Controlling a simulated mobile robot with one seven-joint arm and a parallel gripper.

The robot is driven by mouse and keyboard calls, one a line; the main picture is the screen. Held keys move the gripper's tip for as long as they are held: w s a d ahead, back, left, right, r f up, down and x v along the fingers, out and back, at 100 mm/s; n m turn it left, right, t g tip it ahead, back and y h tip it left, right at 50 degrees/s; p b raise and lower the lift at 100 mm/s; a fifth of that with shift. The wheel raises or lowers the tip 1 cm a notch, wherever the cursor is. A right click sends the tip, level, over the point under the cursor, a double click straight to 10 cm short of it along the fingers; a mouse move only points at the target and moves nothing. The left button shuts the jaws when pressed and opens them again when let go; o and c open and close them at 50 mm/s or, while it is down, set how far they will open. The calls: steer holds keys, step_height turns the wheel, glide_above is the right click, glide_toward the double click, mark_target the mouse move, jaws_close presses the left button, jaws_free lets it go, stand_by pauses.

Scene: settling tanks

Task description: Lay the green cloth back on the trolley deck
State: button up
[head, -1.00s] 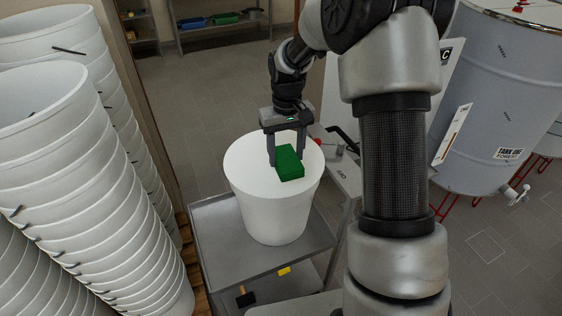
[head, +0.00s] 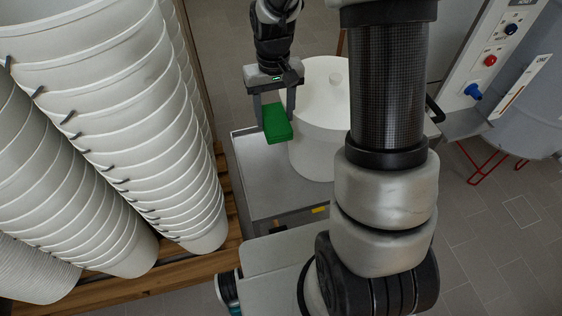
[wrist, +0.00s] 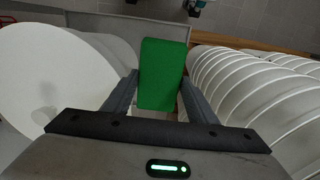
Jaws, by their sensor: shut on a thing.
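The green cloth (head: 277,124) is a folded block held between the fingers of my gripper (head: 272,104). In the wrist view the cloth (wrist: 162,72) sits between the two fingers of my gripper (wrist: 155,95). My gripper is shut on it, in the air left of the white lidded bucket. The grey trolley deck (head: 262,185) shows below the cloth and to the left of the bucket. The part of the deck under the bucket is hidden.
The white bucket (head: 315,150) with a knobbed lid stands on the trolley's right part. Tall stacks of white buckets (head: 150,130) stand on a wooden pallet (head: 170,275) at left. A control panel (head: 490,60) with coloured knobs is at right. The deck's left part is bare.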

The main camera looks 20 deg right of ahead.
steer(key=s+f+b, duration=0.4)
steer(key=f+b, duration=0.2)
steer(key=f, duration=0.5)
steer(key=s+f+b, duration=0.5)
steer(key=f+b, duration=0.1)
steer(key=f, duration=0.4)
steer(key=s+f+b, duration=0.4)
steer(key=f+b, duration=0.3)
steer(key=f, duration=0.4)
steer(key=w, duration=0.5)
steer(key=w+b, duration=0.1)
steer(key=w, duration=1.1)
steer(key=shift+w+a+b, duration=0.25)
steer(key=shift+a+b, duration=0.05)
steer(key=shift+a, duration=0.1)
steer(key=shift+w+f+b, duration=0.15)
steer(key=shift+f+b, duration=0.5)
steer(key=shift+f, duration=1.1)
steer(key=shift+f, duration=0.1)
steer(key=o, duration=0.5)
steer(key=shift+f, duration=0.1)
steer(key=o, duration=0.4)
